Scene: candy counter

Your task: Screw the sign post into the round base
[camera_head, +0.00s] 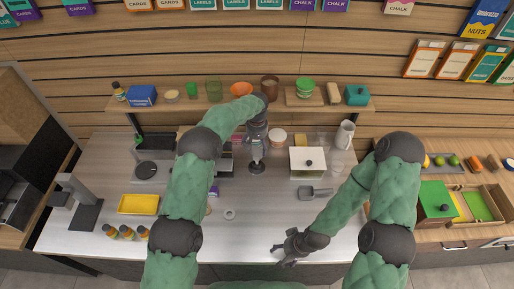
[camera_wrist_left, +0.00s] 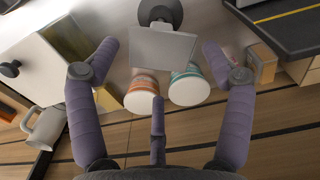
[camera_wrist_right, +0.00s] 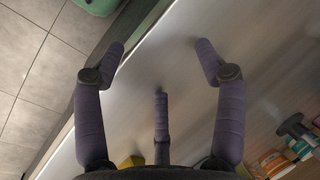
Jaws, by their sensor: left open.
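The sign post stands under my left gripper (camera_head: 257,140), with a grey panel (camera_wrist_left: 163,47) at its upper end in the left wrist view. The dark round base (camera_head: 257,169) is on the counter below it; it also shows behind the panel in the left wrist view (camera_wrist_left: 160,12). Whether post and base are joined tightly is hidden. My left gripper is open, with its fingers spread on both sides of the panel and apart from it. My right gripper (camera_head: 284,253) is low near the counter's front edge. In the right wrist view its fingers (camera_wrist_right: 160,60) are spread and empty.
A white box with a black knob (camera_head: 308,161) and a metal scoop (camera_head: 315,191) are right of the sign. A small white ring (camera_head: 230,214) lies in front. A yellow tray (camera_head: 138,204) is at left. A shelf (camera_head: 225,105) with bowls runs behind. The front middle is mostly clear.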

